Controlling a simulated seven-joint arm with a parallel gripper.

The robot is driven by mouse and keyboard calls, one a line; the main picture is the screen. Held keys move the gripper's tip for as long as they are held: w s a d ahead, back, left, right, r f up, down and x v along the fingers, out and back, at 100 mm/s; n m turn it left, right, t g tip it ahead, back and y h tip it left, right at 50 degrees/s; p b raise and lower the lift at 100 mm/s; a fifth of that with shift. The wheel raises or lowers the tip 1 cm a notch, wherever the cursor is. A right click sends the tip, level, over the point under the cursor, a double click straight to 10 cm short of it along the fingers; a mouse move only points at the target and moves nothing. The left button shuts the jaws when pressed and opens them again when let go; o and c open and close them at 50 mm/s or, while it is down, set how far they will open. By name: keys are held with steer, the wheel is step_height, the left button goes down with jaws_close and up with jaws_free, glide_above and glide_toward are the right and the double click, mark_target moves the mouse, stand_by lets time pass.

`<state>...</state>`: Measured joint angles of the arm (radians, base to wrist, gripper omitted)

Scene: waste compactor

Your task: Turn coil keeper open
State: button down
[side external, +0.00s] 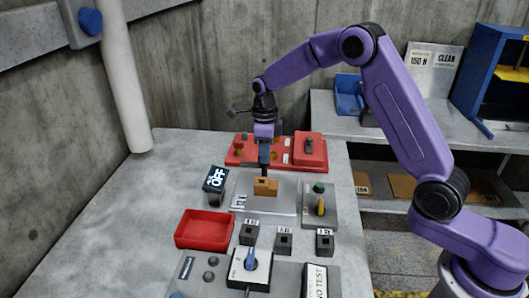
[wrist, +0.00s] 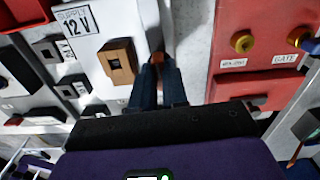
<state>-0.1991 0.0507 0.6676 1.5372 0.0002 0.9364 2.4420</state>
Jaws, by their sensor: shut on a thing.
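A tan block (side external: 266,188) with a dark square opening stands on the light grey plate in the middle of the bench. It also shows in the wrist view (wrist: 112,71), left of my fingers. My gripper (side external: 263,167) points down right behind the block.
A red panel (side external: 313,158) with knobs stands behind the gripper. A grey box (side external: 326,213) with a yellow lever is to the right. Bare bench lies at the far left.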

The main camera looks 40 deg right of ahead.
steer(key=shift+m, duration=0.5)
steer(key=c, duration=1.1)
jaws_free()
steer(key=shift+c, duration=0.2)
steer(key=shift+r, duration=0.2)
step_height(320, 180, up, 17)
